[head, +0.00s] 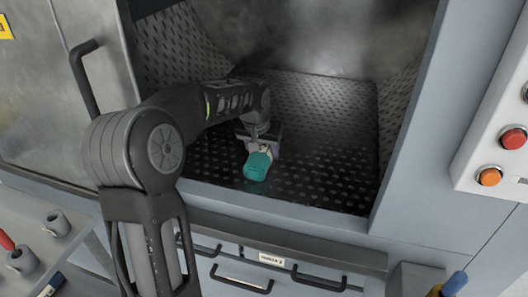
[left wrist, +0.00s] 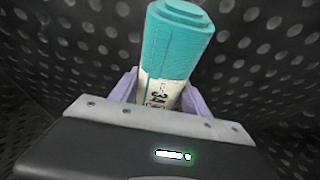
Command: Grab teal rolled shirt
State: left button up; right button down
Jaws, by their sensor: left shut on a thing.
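The teal rolled shirt (head: 257,166) is inside the washer's drum, near the front opening. It has a cream band with dark print around it, seen in the left wrist view (left wrist: 176,48). My left gripper (head: 262,142) reaches into the drum and is shut on the shirt. In the left wrist view its pale purple fingers (left wrist: 160,92) stand on both sides of the cream band. The teal end points away from the gripper. I cannot tell whether the shirt touches the drum floor. My right gripper is not in view.
The washer's perforated metal drum (head: 325,120) surrounds the left arm, with a grey frame (head: 405,110) at the right. The open door with a black handle (head: 84,75) stands at the left. A button panel (head: 488,140) is at the right. Drawers with black handles (head: 242,284) lie below.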

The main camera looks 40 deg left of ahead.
aim_at(263, 145)
pick_arm(q)
jog(key=c, duration=0.7)
jog(key=shift+o, duration=0.2)
jog(key=shift+r, duration=0.15)
notch_tip(263, 145, up, 10)
jog(key=shift+f+b, duration=0.1)
jog(key=shift+b, duration=0.25)
